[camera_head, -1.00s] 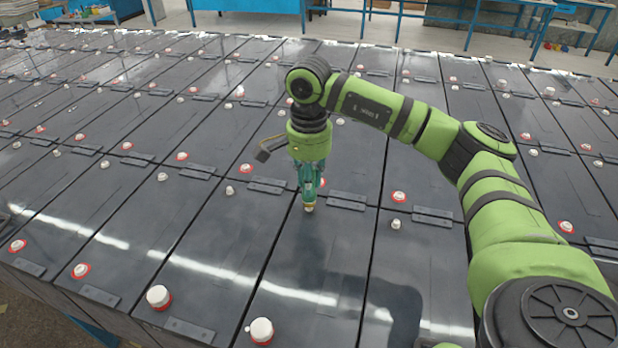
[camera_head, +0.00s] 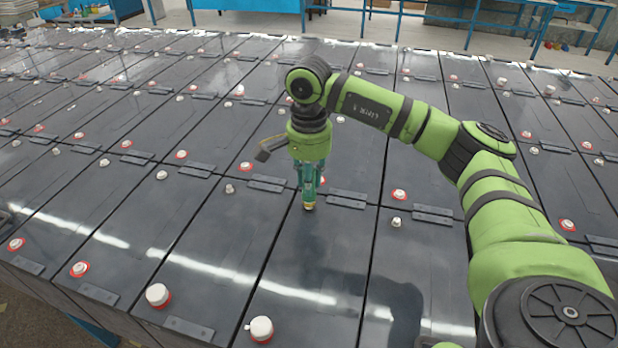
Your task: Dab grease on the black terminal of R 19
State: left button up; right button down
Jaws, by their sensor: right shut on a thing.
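My right arm comes in from the right, and its teal gripper (camera_head: 309,188) points straight down over the battery tops. It is shut on a small yellowish thing at the fingertips, perhaps a grease tool, mostly hidden by the fingers. The tip is at or just above a terminal spot on a dark grey battery (camera_head: 300,245) in the middle. That terminal is covered by the tip, and I cannot tell whether they touch. A red-ringed terminal (camera_head: 323,181) shows just behind the gripper. No label reading R 19 is legible. My left gripper is not in view.
Rows of dark batteries fill the view, with white terminals, some red-ringed, such as one to the right (camera_head: 399,195). A plain white terminal (camera_head: 396,222) is near it. Large white caps (camera_head: 261,329) stand at the front edge. Blue benches (camera_head: 250,5) are at the back.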

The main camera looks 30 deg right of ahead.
jog(key=shift+r+p, duration=2.75)
jog(key=shift+r, duration=1.3)
jog(key=shift+f, duration=0.1)
